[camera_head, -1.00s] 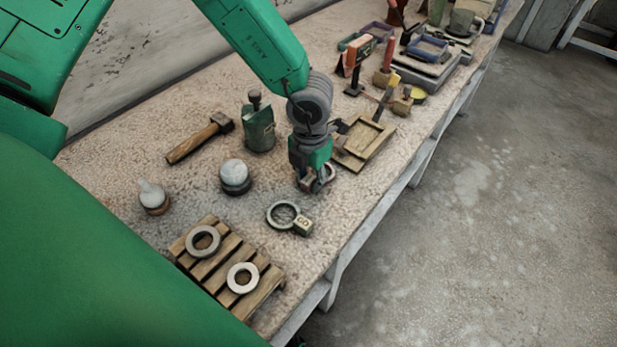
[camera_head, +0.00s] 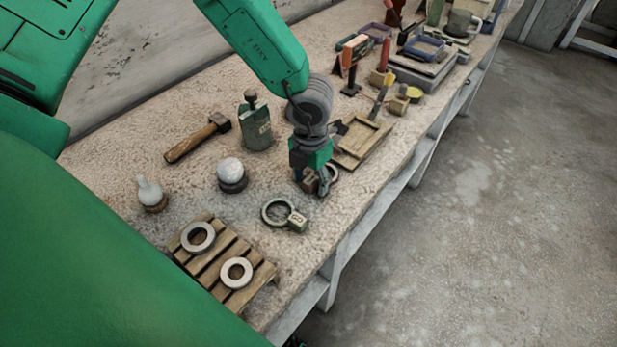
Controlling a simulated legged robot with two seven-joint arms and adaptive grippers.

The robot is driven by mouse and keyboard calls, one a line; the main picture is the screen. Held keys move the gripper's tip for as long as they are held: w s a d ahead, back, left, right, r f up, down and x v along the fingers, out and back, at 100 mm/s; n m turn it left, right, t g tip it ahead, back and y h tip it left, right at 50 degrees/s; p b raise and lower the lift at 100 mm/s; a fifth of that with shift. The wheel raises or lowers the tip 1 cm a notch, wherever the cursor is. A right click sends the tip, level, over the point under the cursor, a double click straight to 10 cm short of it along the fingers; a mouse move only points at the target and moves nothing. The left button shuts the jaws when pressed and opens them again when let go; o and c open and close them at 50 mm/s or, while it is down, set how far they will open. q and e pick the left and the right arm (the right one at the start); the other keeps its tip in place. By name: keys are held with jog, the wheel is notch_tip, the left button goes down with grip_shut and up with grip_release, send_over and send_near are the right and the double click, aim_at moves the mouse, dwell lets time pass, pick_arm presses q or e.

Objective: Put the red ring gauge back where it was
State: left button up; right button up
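My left gripper (camera_head: 318,186) points down at the bench, just in front of a shallow wooden tray. A grey ring (camera_head: 333,173) shows partly behind its fingers. A small reddish-brown block (camera_head: 309,183) is at the fingers and may be this ring's tag. The fingers hide much of both, so I cannot tell whether they grip it. A second ring gauge with a pale green tag (camera_head: 297,222) lies on the bench nearer me. Two plain grey rings (camera_head: 198,237) (camera_head: 236,272) lie on a slatted wooden pallet (camera_head: 222,252). My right gripper is not in view.
The wooden tray (camera_head: 362,141) is close on the right. Tools crowd the far end. The bench's right edge drops to floor.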

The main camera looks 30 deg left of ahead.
aim_at(310, 177)
pick_arm(q)
jog(key=shift+s+d+f, duration=0.1)
jog(key=shift+d, duration=0.15)
jog(key=shift+a, duration=0.35)
jog(key=shift+a+r, duration=0.1)
jog(key=shift+r, duration=0.1)
notch_tip(310, 177, up, 12)
jog(key=p, duration=0.1)
jog(key=shift+r, duration=0.1)
dwell(0.4)
